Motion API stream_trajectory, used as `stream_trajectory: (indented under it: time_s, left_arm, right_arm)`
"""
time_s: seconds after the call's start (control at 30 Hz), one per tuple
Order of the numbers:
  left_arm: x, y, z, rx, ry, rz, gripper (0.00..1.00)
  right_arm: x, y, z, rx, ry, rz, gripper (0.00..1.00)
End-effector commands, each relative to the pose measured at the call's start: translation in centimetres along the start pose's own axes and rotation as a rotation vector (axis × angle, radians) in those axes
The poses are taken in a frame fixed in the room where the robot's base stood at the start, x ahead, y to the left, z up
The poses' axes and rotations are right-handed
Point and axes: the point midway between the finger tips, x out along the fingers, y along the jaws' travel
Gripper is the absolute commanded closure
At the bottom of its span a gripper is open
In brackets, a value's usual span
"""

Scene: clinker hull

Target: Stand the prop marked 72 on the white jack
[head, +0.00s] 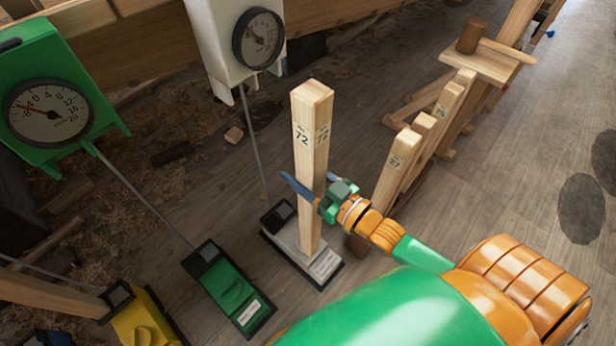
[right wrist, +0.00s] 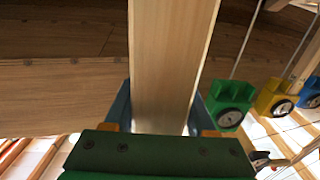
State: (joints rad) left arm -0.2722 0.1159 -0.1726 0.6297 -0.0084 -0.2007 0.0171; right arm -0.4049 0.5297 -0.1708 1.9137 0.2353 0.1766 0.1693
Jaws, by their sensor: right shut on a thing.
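The prop marked 72 (head: 311,155) is a tall square wooden post, upright, with its lower end over the white jack (head: 316,267). Whether its foot touches the jack's top I cannot tell. My right gripper (head: 318,195) is shut on the prop at about mid-height. In the right wrist view the prop (right wrist: 172,65) runs up between the fingers of the gripper (right wrist: 160,122). The white jack stands on the floor with a black base. My left gripper is not in view.
A green jack (head: 230,290) and a yellow jack (head: 140,318) stand to the left. A green gauge (head: 55,95) and a white gauge (head: 240,45) hang above. Several props, one marked 27 (head: 397,165), lean in a wooden rack at the right. Floor at far right is clear.

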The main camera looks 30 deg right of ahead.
Motion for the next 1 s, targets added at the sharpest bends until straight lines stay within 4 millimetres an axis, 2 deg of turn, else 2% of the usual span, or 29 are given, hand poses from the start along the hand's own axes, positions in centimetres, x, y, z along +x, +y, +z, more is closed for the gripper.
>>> stream_trajectory:
  time_s: [0.57, 1.0]
  left_arm:
    - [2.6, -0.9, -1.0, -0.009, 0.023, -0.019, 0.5]
    - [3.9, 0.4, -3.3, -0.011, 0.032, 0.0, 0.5]
  right_arm:
    - [5.3, 0.0, 0.2, 0.0, 0.007, -0.001, 1.0]
    - [9.2, 0.0, 0.4, 0.0, 0.007, 0.0, 1.0]
